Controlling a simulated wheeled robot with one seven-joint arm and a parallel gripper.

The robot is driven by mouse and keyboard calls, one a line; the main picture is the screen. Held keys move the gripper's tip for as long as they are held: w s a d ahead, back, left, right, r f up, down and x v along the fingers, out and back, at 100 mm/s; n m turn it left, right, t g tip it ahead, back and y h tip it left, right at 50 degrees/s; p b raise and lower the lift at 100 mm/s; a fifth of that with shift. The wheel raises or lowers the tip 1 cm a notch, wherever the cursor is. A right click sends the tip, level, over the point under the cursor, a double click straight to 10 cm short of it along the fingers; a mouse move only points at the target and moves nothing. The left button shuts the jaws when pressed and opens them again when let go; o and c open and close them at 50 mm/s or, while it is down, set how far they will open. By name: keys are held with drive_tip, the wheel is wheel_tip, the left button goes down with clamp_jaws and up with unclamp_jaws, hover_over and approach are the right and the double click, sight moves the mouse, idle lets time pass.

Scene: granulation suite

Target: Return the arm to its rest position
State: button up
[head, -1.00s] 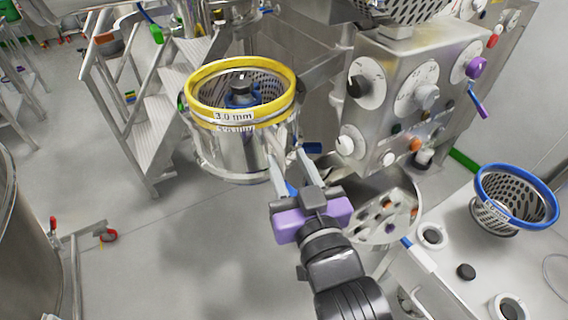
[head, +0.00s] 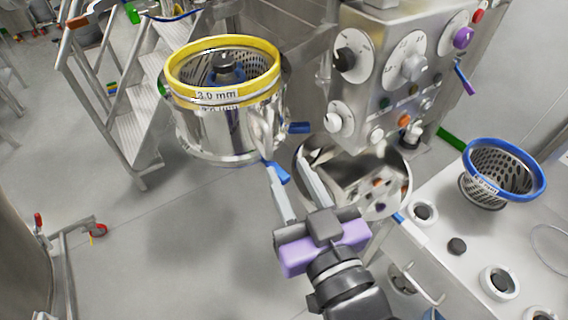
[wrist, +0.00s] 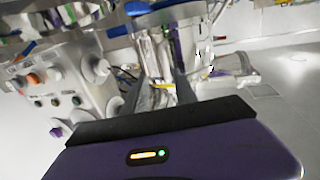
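My gripper (head: 286,164) shows in the head view with its purple body and two grey fingers. The fingers stand apart with nothing between them.
The control panel (head: 395,75) with dials stands behind and right of my gripper. A steel bowl (head: 312,158) lies below it. At right, a blue-rimmed sieve (head: 490,178) stands on a white table (head: 455,275). Metal steps (head: 130,135) stand at left; the floor (head: 165,245) before them is clear.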

drive_tip(key=shift+s+r, duration=0.1)
idle(0.5)
drive_tip(key=s+d+f+m+h, duration=0.1)
drive_tip(key=s+d+f+h, duration=0.1)
drive_tip(key=s+d+f, duration=0.3)
drive_tip(key=s+d+f+m+g+h, duration=0.1)
drive_tip(key=s+d+f, duration=0.4)
drive_tip(key=s, duration=0.8)
drive_tip(key=s+d+f+m+g+h, duration=0.1)
drive_tip(key=s+d+f+m+h, duration=0.1)
drive_tip(key=s+d+f, duration=0.3)
drive_tip(key=s+d+h, duration=0.1)
drive_tip(key=s+d, duration=0.2)
drive_tip(key=d, duration=0.1)
drive_tip(key=shift+s+f, duration=0.35)
drive_tip(key=shift+s, duration=0.05)
drive_tip(key=shift+o, duration=0.3)
idle(0.6)
